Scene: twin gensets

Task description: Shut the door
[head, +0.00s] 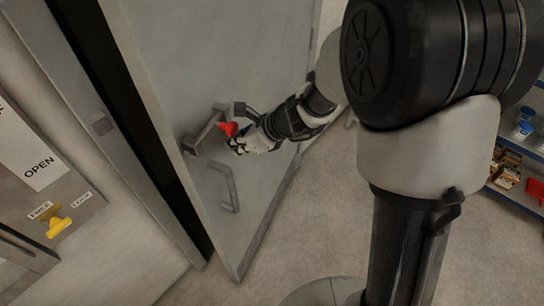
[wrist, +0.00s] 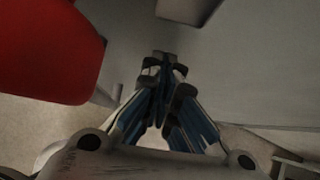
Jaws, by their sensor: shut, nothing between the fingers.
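The grey door (head: 235,60) stands ajar in the head view, with a dark gap between its near edge and the door frame (head: 130,175). A bent metal handle (head: 205,132) sticks out from its face, with another bar (head: 230,188) below it. My gripper (head: 236,147) is shut and empty, close to the door face and just right of the handle. Whether it touches the door or handle I cannot tell. In the wrist view the shut fingers (wrist: 163,65) point toward a grey surface. A red part (head: 229,128) beside the handle also shows large in the wrist view (wrist: 45,45).
A wall panel with an OPEN sign (head: 40,165) and a yellow lever (head: 58,226) is at the left. Blue shelves with goods (head: 515,180) stand at the right. Bare floor (head: 330,215) lies between the door and the shelves.

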